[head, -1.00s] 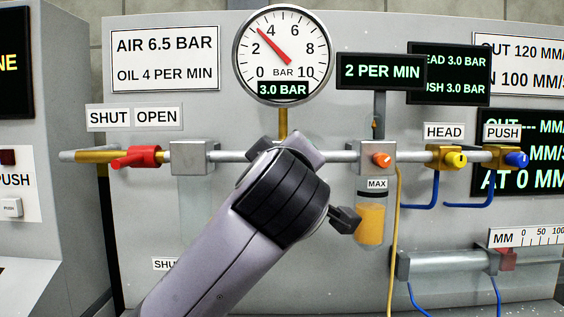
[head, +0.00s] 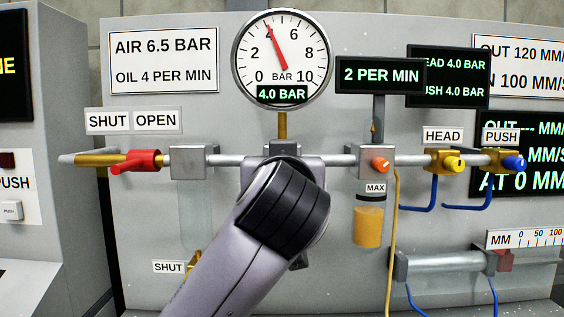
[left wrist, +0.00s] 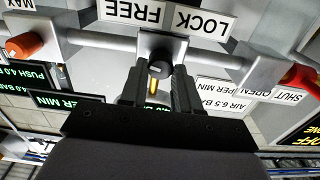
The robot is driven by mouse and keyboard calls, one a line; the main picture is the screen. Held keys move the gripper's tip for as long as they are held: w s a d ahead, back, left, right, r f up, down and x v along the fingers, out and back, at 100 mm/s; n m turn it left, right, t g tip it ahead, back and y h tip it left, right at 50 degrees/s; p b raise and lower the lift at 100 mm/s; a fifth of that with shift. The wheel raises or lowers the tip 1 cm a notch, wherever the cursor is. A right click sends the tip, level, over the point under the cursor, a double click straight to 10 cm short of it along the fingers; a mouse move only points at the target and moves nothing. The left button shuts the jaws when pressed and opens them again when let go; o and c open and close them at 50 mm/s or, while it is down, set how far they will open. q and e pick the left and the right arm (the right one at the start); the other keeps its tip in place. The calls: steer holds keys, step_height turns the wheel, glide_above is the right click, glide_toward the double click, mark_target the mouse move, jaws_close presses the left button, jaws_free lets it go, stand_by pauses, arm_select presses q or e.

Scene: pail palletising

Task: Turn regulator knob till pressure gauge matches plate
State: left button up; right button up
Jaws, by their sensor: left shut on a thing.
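The pressure gauge (head: 282,58) has its red needle near 4, and its display reads 4.0 BAR. The plate (head: 164,60) at the upper left reads AIR 6.5 BAR and OIL 4 PER MIN. My left gripper is hidden behind my own wrist in the head view. In the left wrist view my left gripper (left wrist: 157,92) is shut on the dark regulator knob (left wrist: 158,71), one finger on each side. The knob sits on a grey block in the pipe below the gauge. A LOCK / FREE label (left wrist: 168,14) is beside it. My right gripper is not in view.
A red lever (head: 138,161) is on the pipe to the left, under SHUT and OPEN labels. To the right are an orange knob (head: 381,161) above an oil bowl (head: 369,222), a yellow knob (head: 455,163) and a blue knob (head: 515,162). A cylinder (head: 445,264) is lower right.

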arm_select(q)
steer(key=shift+d+f+m+p, duration=0.1)
steer(key=shift+m+p, duration=1)
steer(key=shift+m, duration=1.7)
steer(key=shift+f+m+p, duration=0.1)
steer(key=shift+m+p, duration=0.95)
steer(key=shift+m, duration=1.75)
steer(key=o, duration=1.1)
steer(key=shift+c, duration=0.2)
steer(key=shift+r, duration=0.1)
steer(key=shift+s, duration=0.1)
